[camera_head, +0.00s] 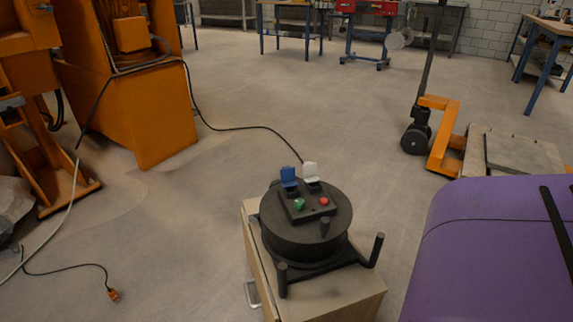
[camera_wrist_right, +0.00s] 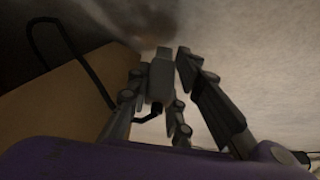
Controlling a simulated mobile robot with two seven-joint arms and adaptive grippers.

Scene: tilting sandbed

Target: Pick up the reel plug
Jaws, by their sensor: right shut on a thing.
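The cable reel (camera_head: 306,222) is a black drum on a black frame with upright posts. It has open blue and white socket lids and green and red buttons on top. My right gripper (camera_wrist_right: 166,112) is shut on a grey block-shaped thing (camera_wrist_right: 161,82) with a bit of black cable below it. I take this as the reel plug, but the view is dark and its details are unclear. In the head view, neither gripper shows. An orange plug (camera_head: 113,295) on a black cable lies on the floor at the lower left.
The reel stands on a wooden cabinet (camera_head: 345,302). A black cable (camera_head: 232,128) runs from it to an orange machine (camera_head: 150,115). A pallet truck (camera_head: 440,140) is at the right. A black cable loop (camera_wrist_right: 75,50) hangs by a brown panel (camera_wrist_right: 70,105).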

